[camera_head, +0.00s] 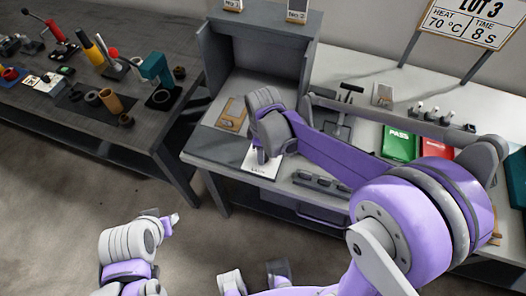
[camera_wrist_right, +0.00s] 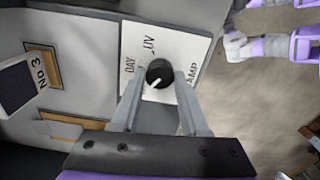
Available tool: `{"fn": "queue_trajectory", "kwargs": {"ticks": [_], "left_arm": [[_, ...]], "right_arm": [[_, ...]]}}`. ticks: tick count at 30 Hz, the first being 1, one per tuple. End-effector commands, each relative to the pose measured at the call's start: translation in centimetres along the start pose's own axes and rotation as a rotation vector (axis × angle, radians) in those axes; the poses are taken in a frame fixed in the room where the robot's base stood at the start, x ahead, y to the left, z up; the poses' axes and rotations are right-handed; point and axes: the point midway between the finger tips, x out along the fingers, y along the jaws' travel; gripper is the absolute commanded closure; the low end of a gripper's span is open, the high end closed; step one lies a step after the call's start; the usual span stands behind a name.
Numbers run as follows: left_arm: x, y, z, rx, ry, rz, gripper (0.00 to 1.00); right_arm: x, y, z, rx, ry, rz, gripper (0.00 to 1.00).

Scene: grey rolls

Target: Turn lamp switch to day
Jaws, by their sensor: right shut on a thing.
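The lamp switch is a round black knob (camera_wrist_right: 160,72) with a white pointer mark, on a white plate (camera_wrist_right: 185,45) lettered DAY, UV and LAMP. In the wrist view the white mark points toward the lower left of the picture, toward my gripper, not straight at either DAY or UV. My right gripper (camera_wrist_right: 158,100) is shut on the knob, one finger on each side. In the head view the plate (camera_head: 262,168) is at the booth's front edge, and my right gripper (camera_head: 262,155) hides the knob. My left gripper (camera_head: 172,222) hangs over the floor, away from the bench; its finger gap is unclear.
The grey booth (camera_head: 255,50) stands behind my right gripper, with a tan frame (camera_head: 232,115) inside. A green PASS tray (camera_head: 399,144) and a red tray (camera_head: 436,149) lie to the right. A cluttered dark table (camera_head: 100,115) stands left. The floor between is clear.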

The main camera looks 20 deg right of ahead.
Motion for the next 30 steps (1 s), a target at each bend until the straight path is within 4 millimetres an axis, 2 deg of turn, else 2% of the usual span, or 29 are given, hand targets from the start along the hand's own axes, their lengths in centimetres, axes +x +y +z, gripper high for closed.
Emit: {"fn": "queue_trajectory", "kwargs": {"ticks": [30], "left_arm": [[1.6,0.0,1.3,0.0,-0.009,0.0,0.58]], "right_arm": [[0.0,0.0,0.0,0.83,0.0,0.001,1.0]]}}
